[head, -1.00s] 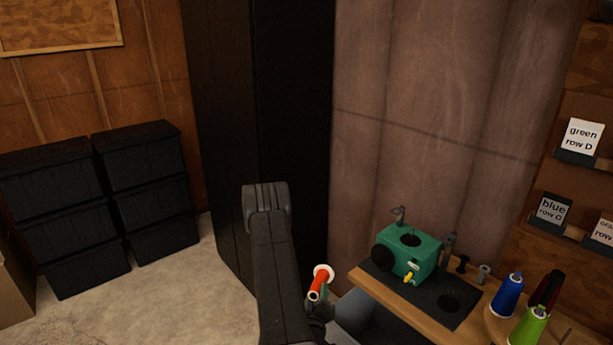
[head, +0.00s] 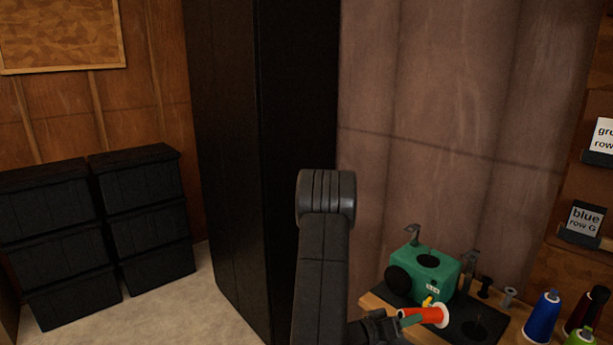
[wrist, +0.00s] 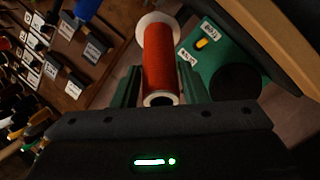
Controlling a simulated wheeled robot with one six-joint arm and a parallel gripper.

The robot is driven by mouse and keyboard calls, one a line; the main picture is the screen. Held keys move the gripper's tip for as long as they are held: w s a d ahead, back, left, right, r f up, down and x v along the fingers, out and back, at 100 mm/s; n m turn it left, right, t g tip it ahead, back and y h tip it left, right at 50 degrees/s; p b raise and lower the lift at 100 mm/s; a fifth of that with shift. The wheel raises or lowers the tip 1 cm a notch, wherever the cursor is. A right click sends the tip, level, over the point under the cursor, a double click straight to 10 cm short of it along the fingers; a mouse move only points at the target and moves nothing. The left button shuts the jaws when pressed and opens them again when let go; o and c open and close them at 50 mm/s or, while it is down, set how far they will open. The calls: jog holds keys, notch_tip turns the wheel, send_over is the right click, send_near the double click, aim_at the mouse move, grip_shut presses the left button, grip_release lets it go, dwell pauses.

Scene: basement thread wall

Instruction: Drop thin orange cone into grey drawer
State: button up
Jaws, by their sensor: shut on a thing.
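A thin orange cone of thread (head: 424,317) with a white flange at one end is held in my gripper (head: 402,322). In the wrist view the orange cone (wrist: 159,62) lies between the two green fingers (wrist: 156,88), which are shut on it. The cone is held in the air, in front of the bench in the head view. I cannot make out the grey drawer in either current view.
A green machine (head: 432,271) with a yellow part stands on the wooden bench (head: 375,302). Blue (head: 542,318), dark red (head: 587,311) and green (head: 580,338) cones stand at the right. Labelled shelves (head: 583,221) line the right wall. Black bins (head: 150,205) are stacked at the left.

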notch_tip(320, 180, down, 5)
jog(key=b, duration=0.2)
jog(key=shift+r+b, duration=0.15)
jog(key=shift+b, duration=0.15)
jog(key=o, duration=1)
jog(key=shift+a, duration=0.15)
jog(key=b+v, duration=0.1)
jog(key=v, duration=1.2)
jog(key=shift+s+a, duration=0.2)
jog(key=shift+a, duration=0.05)
